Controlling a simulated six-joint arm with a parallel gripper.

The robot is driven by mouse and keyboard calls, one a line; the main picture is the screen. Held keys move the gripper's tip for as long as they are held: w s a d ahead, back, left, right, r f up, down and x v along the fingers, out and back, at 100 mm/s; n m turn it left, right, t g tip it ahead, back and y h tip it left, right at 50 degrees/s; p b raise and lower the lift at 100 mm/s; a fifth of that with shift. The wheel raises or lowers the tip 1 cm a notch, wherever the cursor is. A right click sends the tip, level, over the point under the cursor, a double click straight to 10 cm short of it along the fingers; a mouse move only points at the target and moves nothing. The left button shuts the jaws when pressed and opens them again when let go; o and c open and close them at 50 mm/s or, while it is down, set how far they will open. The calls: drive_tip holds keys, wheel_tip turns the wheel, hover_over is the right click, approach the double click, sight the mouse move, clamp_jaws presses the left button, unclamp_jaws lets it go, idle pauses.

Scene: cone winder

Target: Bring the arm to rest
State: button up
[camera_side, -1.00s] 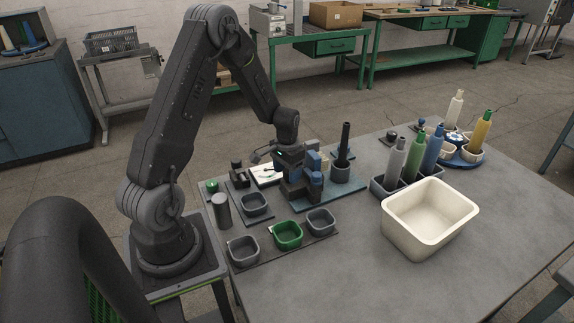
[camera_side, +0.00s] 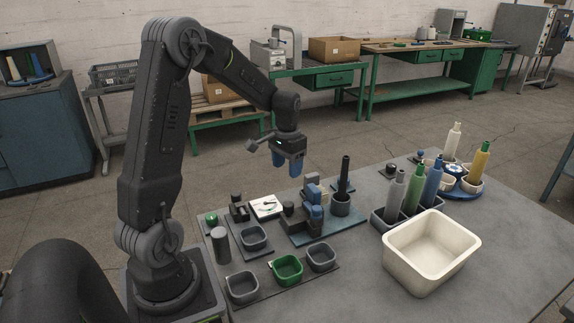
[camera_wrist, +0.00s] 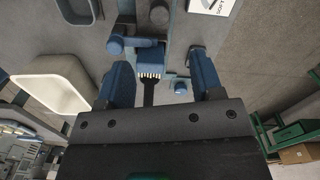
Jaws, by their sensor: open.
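My gripper (camera_side: 287,163) hangs in the air above the far edge of the table, pointing down, with its blue fingers apart and nothing between them in the side view. In the wrist view, the two blue fingers of my gripper (camera_wrist: 163,85) stand apart. The blue and grey winder fixture (camera_side: 313,213) stands on its blue plate, below and to the right of the gripper. In the wrist view a blue block with a pale comb-like edge (camera_wrist: 151,62) shows between the fingers, farther off and not held.
A cream bin (camera_side: 430,250) stands at the right of the table (camera_side: 370,285). Behind it are a rack (camera_side: 402,214) of grey, green and blue cones and a blue round holder (camera_side: 462,190). Small grey cups and a green cup (camera_side: 287,269) sit at the front left. The front middle is clear.

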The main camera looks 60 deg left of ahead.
drive_tip(key=s+d+r+m+t, duration=0.1)
drive_tip(key=s+d+r, duration=0.25)
drive_tip(key=d, duration=0.25)
drive_tip(key=s+d+r+t, duration=0.2)
drive_tip(key=d+r, duration=0.2)
drive_tip(key=d, duration=0.2)
drive_tip(key=s+d+r+m+t, duration=0.1)
drive_tip(key=s+d+r, duration=0.25)
drive_tip(key=d, duration=0.25)
drive_tip(key=s+d+r+m+t, duration=0.1)
drive_tip(key=s+d, duration=0.4)
drive_tip(key=s, duration=0.1)
drive_tip(key=shift+d+r+t, duration=0.3)
drive_tip(key=shift+d+r, duration=0.05)
drive_tip(key=shift+d, duration=0.05)
drive_tip(key=shift+c, duration=0.6)
